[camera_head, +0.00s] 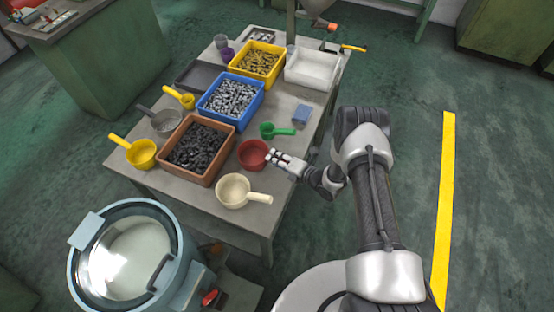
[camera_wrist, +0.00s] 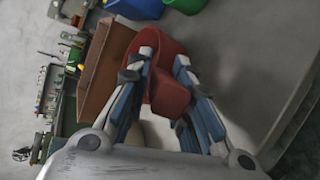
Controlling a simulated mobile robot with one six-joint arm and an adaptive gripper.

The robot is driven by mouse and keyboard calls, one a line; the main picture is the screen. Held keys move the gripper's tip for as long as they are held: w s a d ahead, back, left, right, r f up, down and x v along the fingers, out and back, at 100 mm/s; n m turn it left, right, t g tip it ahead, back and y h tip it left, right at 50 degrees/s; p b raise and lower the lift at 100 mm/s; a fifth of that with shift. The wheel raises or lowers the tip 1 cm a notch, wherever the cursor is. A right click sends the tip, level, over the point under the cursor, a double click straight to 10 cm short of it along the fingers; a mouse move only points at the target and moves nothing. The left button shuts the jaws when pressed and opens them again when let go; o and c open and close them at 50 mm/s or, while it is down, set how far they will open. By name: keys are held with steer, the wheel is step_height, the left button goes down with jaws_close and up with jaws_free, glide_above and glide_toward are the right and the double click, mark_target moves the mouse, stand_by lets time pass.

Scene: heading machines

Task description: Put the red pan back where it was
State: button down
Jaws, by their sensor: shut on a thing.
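The red pan (camera_head: 252,155) is at the right side of the table, beside the brown bin and behind the cream pan. My gripper (camera_head: 277,158) reaches in from the right and is shut on the red pan. In the wrist view the red pan (camera_wrist: 170,85) sits between the two fingers of my gripper (camera_wrist: 168,95) and looks tilted in that view. I cannot tell whether the pan touches the table.
A brown bin (camera_head: 171,175) of dark parts stands left of the pan. The blue bin (camera_head: 209,112) is farther back. Bare tabletop (camera_head: 240,222) shows at the front edge.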

steer(key=c, duration=1.4)
jaws_free()
steer(key=shift+f, duration=0.15)
